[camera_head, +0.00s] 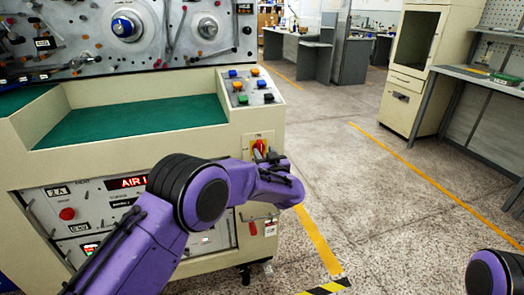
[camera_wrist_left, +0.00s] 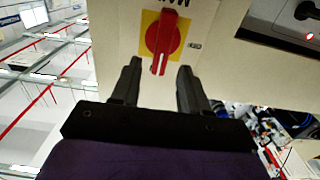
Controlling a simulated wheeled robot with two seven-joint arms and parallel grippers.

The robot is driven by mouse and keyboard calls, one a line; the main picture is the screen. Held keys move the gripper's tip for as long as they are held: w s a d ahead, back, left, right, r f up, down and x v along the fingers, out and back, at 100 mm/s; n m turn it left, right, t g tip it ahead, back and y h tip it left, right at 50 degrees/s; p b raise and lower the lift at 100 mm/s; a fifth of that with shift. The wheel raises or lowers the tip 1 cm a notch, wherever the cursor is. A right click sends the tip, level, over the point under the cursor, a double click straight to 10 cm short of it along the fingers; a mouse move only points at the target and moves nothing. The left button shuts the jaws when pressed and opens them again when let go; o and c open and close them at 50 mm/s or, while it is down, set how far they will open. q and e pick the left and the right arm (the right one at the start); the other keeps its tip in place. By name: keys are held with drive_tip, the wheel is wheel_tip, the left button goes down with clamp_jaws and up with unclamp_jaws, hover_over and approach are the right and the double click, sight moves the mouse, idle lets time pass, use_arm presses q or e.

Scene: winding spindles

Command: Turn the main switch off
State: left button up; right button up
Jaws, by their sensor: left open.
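The main switch is a red rotary handle on a yellow plate (camera_head: 249,143), on the cream front panel of the machine. In the left wrist view the red handle (camera_wrist_left: 166,38) points along the picture's vertical, slightly tilted. My left gripper (camera_wrist_left: 160,65) is open, with its two dark fingers apart. The handle's lower end shows between the fingertips; I cannot tell if they touch it. In the head view my purple left wrist is just in front of and below the switch and hides part of it; the fingers are not clear there. My right gripper is out of view.
Coloured push buttons (camera_head: 250,88) sit on the sloped panel above the switch. A second red handle (camera_head: 253,228) is below it. A green work surface (camera_head: 140,122) lies to the left. The floor (camera_head: 390,215) to the right is open, with a cabinet (camera_head: 415,65) behind.

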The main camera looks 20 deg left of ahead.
sight(261, 148)
use_arm(q)
drive_tip(key=shift+x, duration=1.8)
clamp_jaws()
